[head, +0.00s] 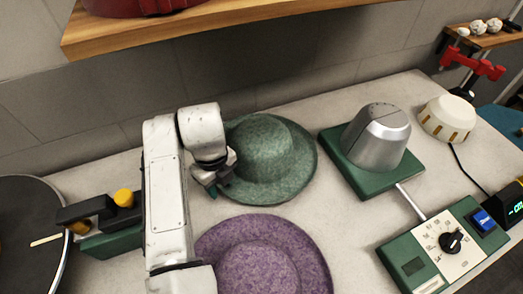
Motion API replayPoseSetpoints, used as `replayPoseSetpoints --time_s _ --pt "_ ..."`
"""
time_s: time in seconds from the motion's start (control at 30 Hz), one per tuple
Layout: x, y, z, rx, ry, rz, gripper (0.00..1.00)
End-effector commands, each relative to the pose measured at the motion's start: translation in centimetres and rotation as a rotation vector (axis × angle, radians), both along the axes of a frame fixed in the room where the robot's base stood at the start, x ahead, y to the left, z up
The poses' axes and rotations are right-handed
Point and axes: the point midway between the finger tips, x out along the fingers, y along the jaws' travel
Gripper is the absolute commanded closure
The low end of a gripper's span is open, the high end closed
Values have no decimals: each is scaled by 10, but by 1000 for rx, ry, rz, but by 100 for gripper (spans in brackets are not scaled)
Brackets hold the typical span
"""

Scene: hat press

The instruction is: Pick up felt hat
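A green felt hat (267,150) with a wide brim lies crown up on the pale worktop. A purple felt hat (261,268) lies nearer, partly cut off by the bottom edge of the view. My gripper (218,187) is at the left edge of the green hat's brim and points down there. My arm hides part of that brim's left side. The fingers are small and dark here, and I cannot tell whether they are open or shut, or whether they touch the brim.
A metal hat form (377,137) stands on a green base at right, beside a green control box (435,245) with a dial. A cream round object (447,118) stands behind. A dark disc (25,230) is at left. A wooden shelf (110,35) overhangs the back wall.

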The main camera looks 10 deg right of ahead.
Motion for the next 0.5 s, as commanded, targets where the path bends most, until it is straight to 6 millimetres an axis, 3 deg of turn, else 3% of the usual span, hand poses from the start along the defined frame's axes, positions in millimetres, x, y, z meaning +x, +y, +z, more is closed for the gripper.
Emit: replayPoseSetpoints --time_s 0.07,0.4,0.5 --pt "0 0 0 0 0 0 65" --pt "0 0 0 0 0 0 98" --pt "0 0 0 0 0 0 100"
